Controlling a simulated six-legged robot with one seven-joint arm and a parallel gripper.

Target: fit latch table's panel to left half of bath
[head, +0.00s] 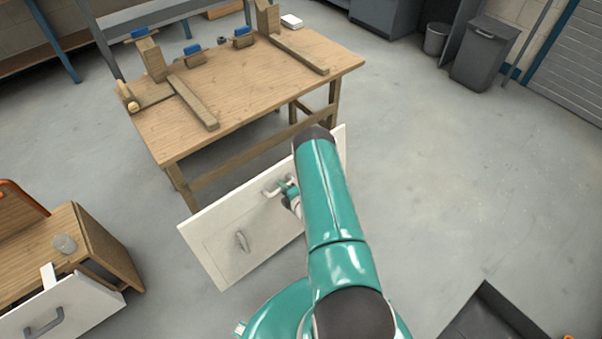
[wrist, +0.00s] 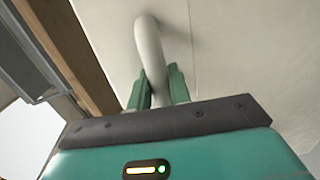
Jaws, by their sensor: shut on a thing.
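A white panel (head: 235,237) is held up in front of the wooden table (head: 255,85), tilted in the head view. It has a pale bar handle (head: 270,188) and a second grey fitting (head: 242,241) on its face. My gripper (head: 290,190) is shut on the handle, partly hidden by my arm. In the wrist view the green fingers (wrist: 159,88) close around the curved handle (wrist: 149,48), with the panel's face (wrist: 220,50) behind it. My arm covers part of the panel's right side. I cannot make out a bath in these views.
The table carries wooden bars (head: 194,102) and blue-topped clamps (head: 243,33). A wooden cabinet (head: 105,245) and another white panel with a grey handle (head: 70,305) stand at lower left. A dark object (head: 490,318) lies at lower right.

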